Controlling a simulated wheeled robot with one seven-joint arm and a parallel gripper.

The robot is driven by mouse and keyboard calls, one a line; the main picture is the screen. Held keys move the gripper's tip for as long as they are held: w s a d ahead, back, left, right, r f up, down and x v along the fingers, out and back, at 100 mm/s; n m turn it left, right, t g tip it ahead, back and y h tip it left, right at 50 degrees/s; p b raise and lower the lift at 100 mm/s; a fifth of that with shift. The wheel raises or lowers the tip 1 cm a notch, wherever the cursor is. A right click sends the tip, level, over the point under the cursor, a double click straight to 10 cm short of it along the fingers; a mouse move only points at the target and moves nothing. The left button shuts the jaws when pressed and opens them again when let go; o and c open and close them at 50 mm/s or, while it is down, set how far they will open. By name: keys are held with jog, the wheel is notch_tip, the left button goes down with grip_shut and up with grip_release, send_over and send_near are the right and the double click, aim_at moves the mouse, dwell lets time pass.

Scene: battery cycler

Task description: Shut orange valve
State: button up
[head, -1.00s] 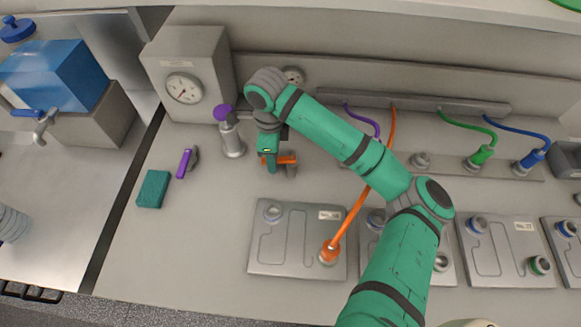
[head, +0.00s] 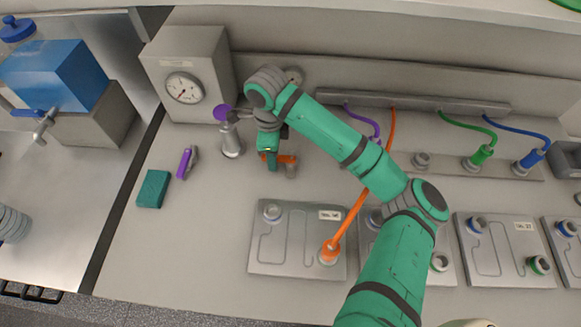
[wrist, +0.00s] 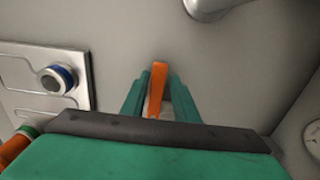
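The orange valve handle (head: 287,159) stands on the bench below the back wall, right of the purple-handled valve (head: 228,117). My gripper (head: 270,160) points down at the orange handle's left end. In the wrist view, the orange handle (wrist: 158,85) runs between the two green fingers of my gripper (wrist: 160,90). A finger stands on each side of it, and a narrow gap shows on the left, so the gripper looks open around the handle. The valve's grey body is partly hidden behind the fingers.
A grey gauge box (head: 188,80) stands at the back left. A purple-handled tool (head: 186,163) and a teal sponge (head: 153,189) lie to the left. An orange cable (head: 357,205) runs to a battery plate (head: 297,238) in front.

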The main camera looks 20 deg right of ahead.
jog(key=shift+w+r, duration=0.15)
jog(key=shift+r, duration=3.85)
jog(key=shift+d, duration=0.1)
